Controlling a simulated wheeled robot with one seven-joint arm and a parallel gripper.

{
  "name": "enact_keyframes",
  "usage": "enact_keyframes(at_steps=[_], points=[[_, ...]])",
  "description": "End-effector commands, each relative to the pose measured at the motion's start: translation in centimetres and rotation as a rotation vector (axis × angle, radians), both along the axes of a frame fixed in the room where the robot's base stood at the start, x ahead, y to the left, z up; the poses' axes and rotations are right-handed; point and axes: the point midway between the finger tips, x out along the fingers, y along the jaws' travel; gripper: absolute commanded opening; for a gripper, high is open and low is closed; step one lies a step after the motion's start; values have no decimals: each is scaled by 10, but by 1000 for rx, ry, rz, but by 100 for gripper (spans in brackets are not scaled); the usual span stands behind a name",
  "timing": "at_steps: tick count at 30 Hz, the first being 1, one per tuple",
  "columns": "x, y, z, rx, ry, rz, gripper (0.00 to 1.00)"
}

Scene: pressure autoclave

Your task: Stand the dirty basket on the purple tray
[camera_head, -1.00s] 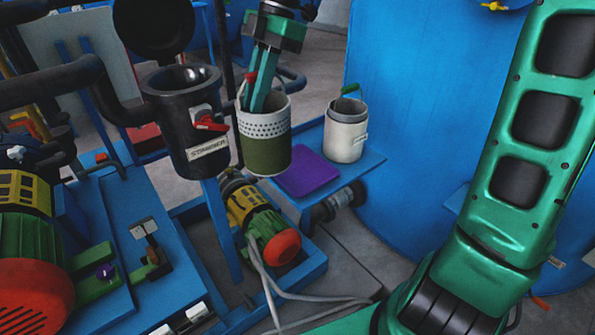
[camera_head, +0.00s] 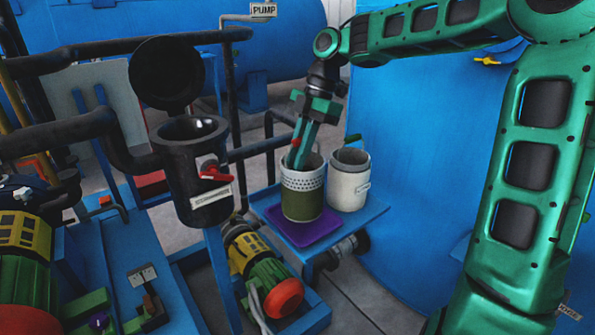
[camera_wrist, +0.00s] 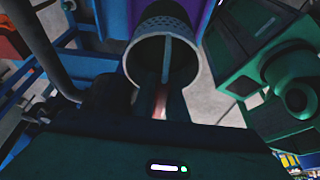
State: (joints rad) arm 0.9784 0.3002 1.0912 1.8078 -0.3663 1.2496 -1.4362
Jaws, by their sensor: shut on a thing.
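The dirty basket (camera_head: 302,200), with a dark green lower part and a pale perforated rim, is upright over the purple tray (camera_head: 318,232) on a blue stand. The tray shows around its base; I cannot tell whether the base touches it. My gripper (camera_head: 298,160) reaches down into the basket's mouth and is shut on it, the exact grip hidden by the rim. In the wrist view the basket's perforated rim (camera_wrist: 146,27) shows at the fingers (camera_wrist: 163,92), with a purple patch of the tray (camera_wrist: 201,14) beyond.
A white labelled canister (camera_head: 349,185) stands close beside the basket on the right. A black vessel (camera_head: 188,175) with its lid (camera_head: 165,82) raised stands left. A large blue tank (camera_head: 430,150) rises at right. A yellow-green motor (camera_head: 255,262) sits below left.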

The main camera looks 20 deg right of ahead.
Motion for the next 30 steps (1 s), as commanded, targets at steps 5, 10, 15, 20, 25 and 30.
enact_keyframes(at_steps=[5, 10, 15, 20, 25, 30], points=[[2, -4, -9, 0, 2, 1, 0], [2, -3, -32, 2, 1, 0, 0], [2, -4, -42, 0, 0, 0, 0], [2, -4, -42, -1, -2, 1, 0], [2, -4, -43, 0, -1, 0, 22], [2, -4, -43, 0, -1, 0, 31]])
